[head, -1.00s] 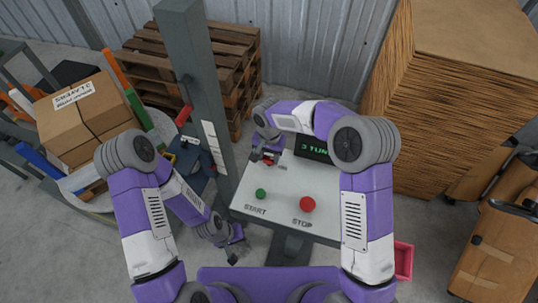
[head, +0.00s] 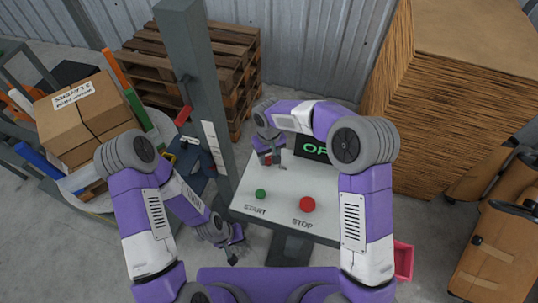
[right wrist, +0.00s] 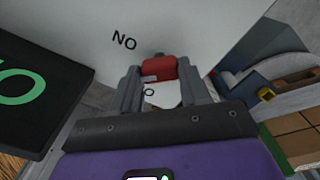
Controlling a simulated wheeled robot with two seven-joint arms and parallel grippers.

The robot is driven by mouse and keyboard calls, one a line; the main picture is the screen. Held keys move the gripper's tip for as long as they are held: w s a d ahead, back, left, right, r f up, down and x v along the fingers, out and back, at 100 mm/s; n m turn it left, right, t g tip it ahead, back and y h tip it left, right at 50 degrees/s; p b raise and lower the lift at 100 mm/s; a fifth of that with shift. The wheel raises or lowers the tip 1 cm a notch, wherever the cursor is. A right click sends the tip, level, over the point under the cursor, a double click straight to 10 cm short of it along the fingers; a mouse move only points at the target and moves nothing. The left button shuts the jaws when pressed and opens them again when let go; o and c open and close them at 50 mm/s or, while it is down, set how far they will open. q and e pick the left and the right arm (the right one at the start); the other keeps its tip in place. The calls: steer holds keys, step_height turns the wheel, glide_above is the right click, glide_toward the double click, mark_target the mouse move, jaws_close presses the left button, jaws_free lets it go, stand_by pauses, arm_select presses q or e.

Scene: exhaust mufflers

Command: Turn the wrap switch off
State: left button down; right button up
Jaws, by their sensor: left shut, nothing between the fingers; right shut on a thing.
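The wrap switch is a small red handle (right wrist: 158,68) between the fingertips of my right gripper (right wrist: 158,85), which is shut on it. In the head view my right gripper (head: 269,160) is at the back left of the light control panel (head: 325,185), and red shows at its fingers. In the right wrist view, lettering reading "NO" lies beside the handle. My left gripper (head: 234,246) is shut and empty, low and left of the panel.
The panel has a green START button (head: 260,194) and a red STOP button (head: 307,204). A grey column (head: 197,90) rises to its left. A wrapped carton (head: 85,120) stands at left, a cardboard stack (head: 450,100) at right and wooden pallets (head: 235,55) behind.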

mark_target(269, 158)
steer(key=n, duration=0.4)
steer(key=shift+r+n, duration=0.1)
steer(key=shift+n, duration=0.2)
steer(key=shift+n+p, duration=0.45)
steer(key=shift+n, duration=2.15)
steer(key=o, duration=1.1)
steer(key=shift+c, duration=0.2)
step_height(269, 158, up, 8)
steer(key=shift+f, duration=0.25)
